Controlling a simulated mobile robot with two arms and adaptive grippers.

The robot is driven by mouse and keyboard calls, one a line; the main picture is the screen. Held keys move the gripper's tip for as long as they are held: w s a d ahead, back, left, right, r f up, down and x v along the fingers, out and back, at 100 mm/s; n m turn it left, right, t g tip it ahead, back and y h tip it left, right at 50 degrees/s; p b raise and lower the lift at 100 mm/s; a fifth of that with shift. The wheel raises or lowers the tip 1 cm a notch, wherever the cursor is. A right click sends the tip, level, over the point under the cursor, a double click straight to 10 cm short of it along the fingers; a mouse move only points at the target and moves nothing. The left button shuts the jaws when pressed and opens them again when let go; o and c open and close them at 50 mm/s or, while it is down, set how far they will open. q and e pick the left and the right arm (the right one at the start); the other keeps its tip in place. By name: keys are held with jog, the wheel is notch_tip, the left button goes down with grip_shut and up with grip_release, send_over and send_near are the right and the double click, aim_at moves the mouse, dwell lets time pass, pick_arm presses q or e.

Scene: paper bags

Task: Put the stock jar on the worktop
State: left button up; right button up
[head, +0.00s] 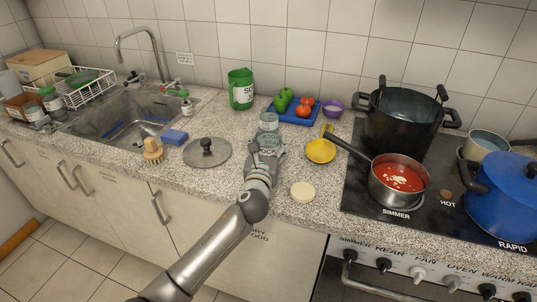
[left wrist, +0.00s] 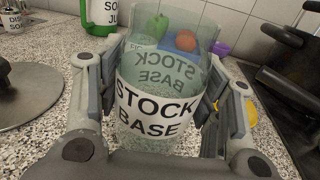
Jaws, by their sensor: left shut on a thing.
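The stock jar (head: 269,121) is a clear glass jar with a white label. The label reads "STOCK BASE" in the left wrist view (left wrist: 155,108). My left gripper (head: 268,142) is shut on it, with a finger on each side of the glass. The jar is upright or nearly so over the speckled worktop (head: 235,111), in front of the blue tray. My gripper hides its lower part in the head view, so I cannot tell whether its base touches the worktop. My right gripper is in neither view.
A pot lid (head: 207,152) lies left of my gripper and a pale round disc (head: 302,191) lies to the right. The hob with a red-filled saucepan (head: 399,180) is further right.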

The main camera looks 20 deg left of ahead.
aim_at(269, 154)
pick_arm(q)
jog(key=shift+f, duration=1.4)
jog(key=o, duration=1.3)
jog(key=shift+s+f, duration=0.1)
jog(key=shift+f, duration=0.05)
jog(key=shift+o, duration=0.2)
jog(key=shift+s, duration=0.1)
jog(key=s, duration=0.4)
jog(key=s+d, duration=0.1)
jog(key=s, duration=0.6)
jog(key=shift+s+d+b, duration=0.35)
